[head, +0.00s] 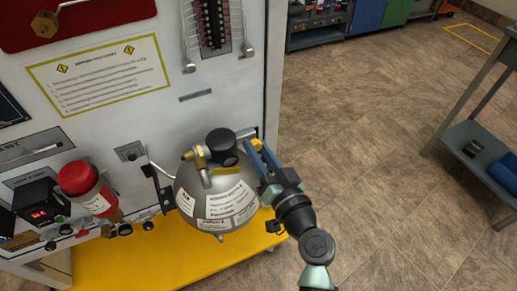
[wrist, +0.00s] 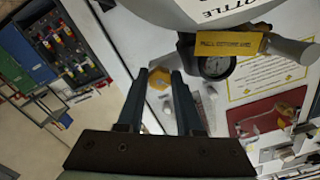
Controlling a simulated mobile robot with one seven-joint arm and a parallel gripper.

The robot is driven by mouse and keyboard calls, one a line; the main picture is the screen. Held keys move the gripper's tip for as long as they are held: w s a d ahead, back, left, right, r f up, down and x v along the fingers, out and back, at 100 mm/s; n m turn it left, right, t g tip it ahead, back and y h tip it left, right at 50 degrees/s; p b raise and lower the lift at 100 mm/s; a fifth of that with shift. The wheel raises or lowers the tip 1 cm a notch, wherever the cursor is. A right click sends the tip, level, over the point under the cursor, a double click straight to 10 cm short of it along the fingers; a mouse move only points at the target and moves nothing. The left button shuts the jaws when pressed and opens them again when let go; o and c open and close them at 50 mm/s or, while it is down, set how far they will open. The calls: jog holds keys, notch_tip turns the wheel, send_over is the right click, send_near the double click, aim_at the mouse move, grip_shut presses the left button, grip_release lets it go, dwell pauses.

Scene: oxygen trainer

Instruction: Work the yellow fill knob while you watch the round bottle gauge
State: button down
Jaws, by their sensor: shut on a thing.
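The yellow fill knob (wrist: 158,79) is a faceted yellow piece between my gripper's fingertips in the wrist view. My gripper (wrist: 160,76) is shut on it; in the head view my gripper (head: 259,153) reaches the panel just right of the grey bottle (head: 207,187), and a little yellow of the knob (head: 256,143) shows there. In the head view I cannot see the dial face.
The bottle stands on a yellow shelf (head: 165,262) against the white panel (head: 110,110). A red cylinder (head: 83,182) and a black box with a red display (head: 41,204) are at left. A grey cart (head: 468,150) stands at right. Open floor lies between.

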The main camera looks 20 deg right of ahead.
jog(key=m, duration=0.5)
jog(key=shift+m+p, duration=0.5)
jog(key=shift+m, duration=1.7)
jog(key=c, duration=0.8)
grip_release()
jog(key=shift+c, duration=0.2)
jog(key=shift+s, duration=0.15)
jog(key=s, duration=1.2)
jog(key=shift+s+d, duration=0.25)
jog(key=shift+s, duration=0.15)
